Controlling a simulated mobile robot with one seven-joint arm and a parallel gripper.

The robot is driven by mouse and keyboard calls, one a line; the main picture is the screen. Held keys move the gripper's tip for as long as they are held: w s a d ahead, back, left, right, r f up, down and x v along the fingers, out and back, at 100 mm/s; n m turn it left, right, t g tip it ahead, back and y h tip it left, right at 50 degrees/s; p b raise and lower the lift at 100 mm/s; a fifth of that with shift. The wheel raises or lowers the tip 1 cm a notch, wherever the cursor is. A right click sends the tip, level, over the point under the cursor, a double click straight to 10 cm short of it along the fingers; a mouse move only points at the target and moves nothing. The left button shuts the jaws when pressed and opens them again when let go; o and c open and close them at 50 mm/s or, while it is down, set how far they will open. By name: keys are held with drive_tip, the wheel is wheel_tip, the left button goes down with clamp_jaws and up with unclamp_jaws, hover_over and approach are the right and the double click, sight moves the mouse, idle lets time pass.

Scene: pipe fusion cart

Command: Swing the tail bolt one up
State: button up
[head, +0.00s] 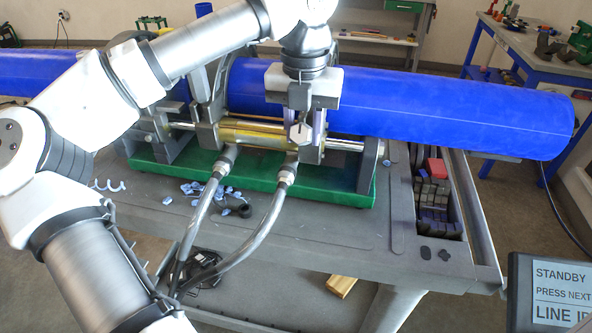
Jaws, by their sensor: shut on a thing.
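My gripper (303,124) reaches down from above in front of the blue pipe (430,105), at the right clamp of the fusion machine. It is shut on the tail bolt (300,133), whose grey hex end shows between the fingers. The gripper body and fingers hide most of the bolt's shank and pivot, so I cannot tell its exact tilt. The clamp (226,85) to the left stands around the pipe.
Two hoses (256,232) run down from the hydraulic cylinder. The machine's green base (330,188) rests on the grey cart (300,230). Blue shavings (215,192) lie in front. A tray of dark blocks (436,200) is at right, with a screen (552,290) nearby.

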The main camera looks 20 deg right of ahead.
drive_tip(key=shift+w+d+r, duration=0.2)
drive_tip(key=shift+w+r, duration=0.1)
drive_tip(key=shift+r, duration=0.05)
drive_tip(key=shift+w+d+r+p, duration=0.5)
drive_tip(key=shift+w+r+p, duration=0.25)
drive_tip(key=shift+p, duration=0.15)
drive_tip(key=shift+w+d+r+p, duration=0.2)
drive_tip(key=shift+w+r+p, duration=0.15)
drive_tip(key=shift+p, duration=0.15)
drive_tip(key=shift+w+d+r+p, duration=0.15)
drive_tip(key=shift+w+d+p, duration=0.2)
drive_tip(key=shift+w, duration=0.1)
